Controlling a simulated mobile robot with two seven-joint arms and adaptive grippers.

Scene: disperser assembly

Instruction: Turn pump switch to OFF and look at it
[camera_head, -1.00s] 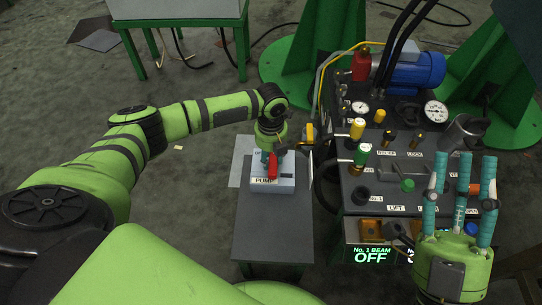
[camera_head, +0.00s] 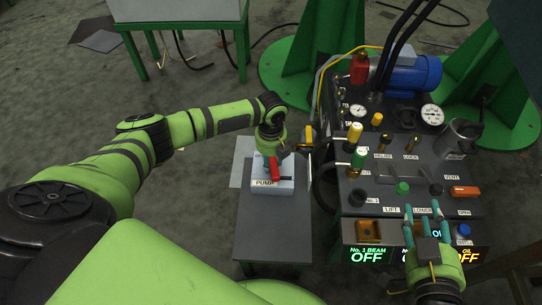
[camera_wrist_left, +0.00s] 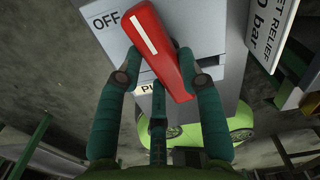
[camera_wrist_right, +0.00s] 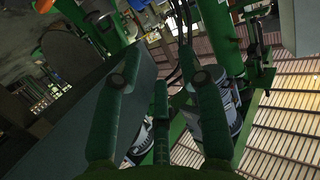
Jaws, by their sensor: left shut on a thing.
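The pump switch is a grey box (camera_head: 272,187) labelled PUMP with a red handle (camera_head: 275,171), on a small table. In the left wrist view the red handle (camera_wrist_left: 160,50) bears a white stripe, and its upper end lies just right of the OFF label (camera_wrist_left: 107,18). The PUMP label (camera_wrist_left: 150,88) is partly covered. My left gripper (camera_head: 269,155) is above the box, its fingers shut around the handle, as the left wrist view also shows (camera_wrist_left: 158,72). My right gripper (camera_head: 423,212) is open and empty over the front of the control panel.
The control panel (camera_head: 385,213) with valves, knobs and gauges stands right of the small table (camera_head: 270,225). Lit signs below it read OFF, such as the No. 1 BEAM sign (camera_head: 367,254). A blue motor (camera_head: 415,73) is behind. The small table's front is clear.

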